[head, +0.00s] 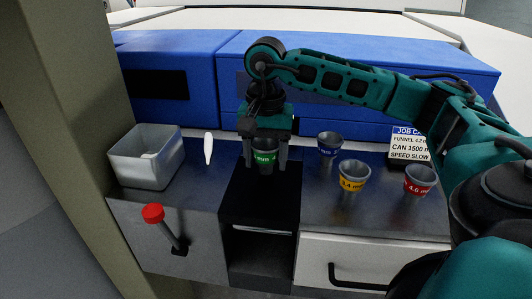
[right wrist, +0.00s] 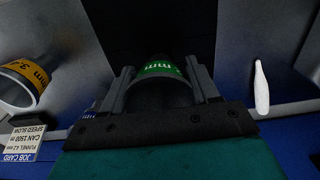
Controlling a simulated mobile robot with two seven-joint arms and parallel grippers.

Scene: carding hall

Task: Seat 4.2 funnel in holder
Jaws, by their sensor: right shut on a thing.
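My right gripper (head: 265,158) is shut on a grey funnel with a green band (head: 264,160); only "mm" is readable on the band. In the right wrist view the green-banded funnel (right wrist: 160,70) sits between the two fingers (right wrist: 160,88). The gripper points down over the back part of the black holder block (head: 258,198) at the bench front. The funnel's lower end is lost against the dark block, so I cannot tell whether it is inside or above it. My left gripper is not in view.
Funnels with blue (head: 330,146), yellow (head: 354,178) and red (head: 419,181) bands stand to the right. A job card (head: 409,146) stands behind them. A grey bin (head: 146,158), a white slim object (head: 208,149) and a red-knobbed lever (head: 154,214) are at left.

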